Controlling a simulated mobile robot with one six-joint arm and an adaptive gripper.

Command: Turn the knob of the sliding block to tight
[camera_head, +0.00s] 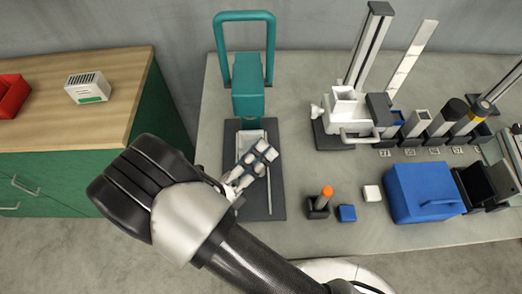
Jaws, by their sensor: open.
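My gripper (264,154) is in the middle left of the head view, above the dark base plate (273,207) of a teal device. Its jaws are open and I see nothing between them. A white block (343,103) stands at the foot of an upright metal rail on the right part of the table. A small pale knob-like part (317,111) sticks out from its left side. I cannot tell for certain that this is the sliding block's knob, nor how tight it is. My gripper is well to the left of it, not touching it.
The teal device (248,98) has a tall frame behind my gripper. A blue box (424,192), an orange-topped peg (327,191) and small blue and white blocks stand in front. Several cylinders stand at right. A wooden-topped green cabinet (125,75) is at left.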

